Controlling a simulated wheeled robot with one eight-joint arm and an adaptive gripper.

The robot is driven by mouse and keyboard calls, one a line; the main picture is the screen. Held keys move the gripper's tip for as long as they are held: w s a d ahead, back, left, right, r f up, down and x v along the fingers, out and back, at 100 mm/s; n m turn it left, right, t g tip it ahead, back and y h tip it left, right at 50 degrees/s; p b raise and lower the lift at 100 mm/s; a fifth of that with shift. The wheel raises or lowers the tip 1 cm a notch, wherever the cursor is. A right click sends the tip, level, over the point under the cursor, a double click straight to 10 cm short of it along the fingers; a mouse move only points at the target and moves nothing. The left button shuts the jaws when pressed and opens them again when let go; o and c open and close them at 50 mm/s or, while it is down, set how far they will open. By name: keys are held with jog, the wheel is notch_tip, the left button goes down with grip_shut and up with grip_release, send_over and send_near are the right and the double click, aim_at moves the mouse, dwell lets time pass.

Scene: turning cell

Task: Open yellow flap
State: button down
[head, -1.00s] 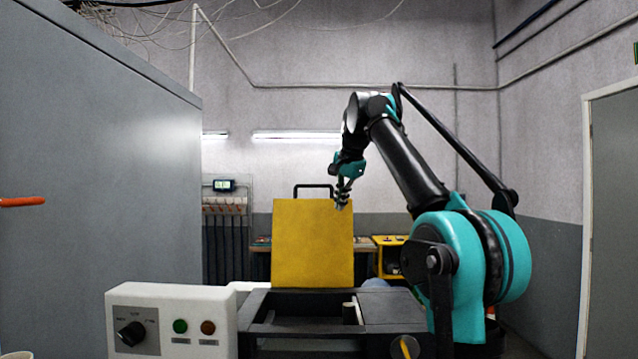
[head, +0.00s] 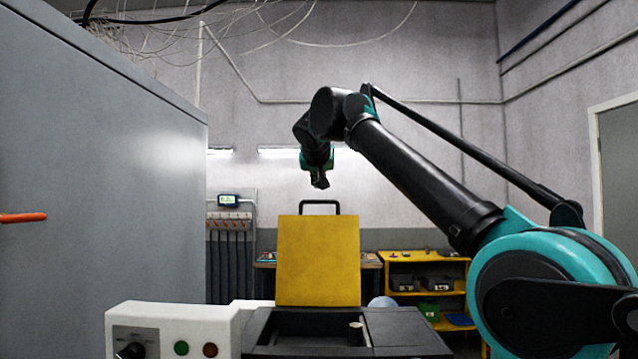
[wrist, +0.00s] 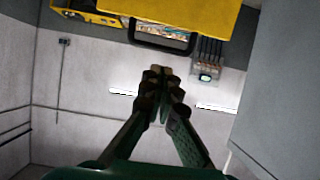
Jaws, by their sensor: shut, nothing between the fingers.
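The yellow flap (head: 318,262) stands upright, raised at the back of a dark open box (head: 300,322), with a black handle (head: 319,204) on its top edge. In the wrist view the flap (wrist: 190,14) shows at the top, with its handle (wrist: 160,40) just below it. My gripper (head: 319,184) is above the handle in the head view, apart from the flap. In the wrist view my gripper (wrist: 160,74) is shut and empty, its fingertips together.
A white control panel (head: 150,322) with a knob and buttons is at the lower left. A grey cabinet (head: 110,150) fills the left side. A yellow shelf (head: 400,268) with bins stands behind on the right. Inside the box is a small pale cylinder (head: 355,331).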

aim_at(319, 201)
jog(key=x, duration=1)
jog(key=shift+w+f, duration=0.15)
jog(key=shift+w, duration=0.15)
jog(key=x, duration=0.2)
jog(key=r+x, duration=0.1)
jog(key=x, duration=0.5)
jog(key=shift+w+r, duration=0.2)
jog(key=shift+w, duration=0.2)
jog(key=shift+s+r, duration=0.1)
jog(key=shift+s, duration=0.05)
jog(key=w+r+v, duration=0.1)
jog(key=r+v, duration=0.1)
jog(key=v, duration=1.1)
jog(key=shift+r, duration=0.5)
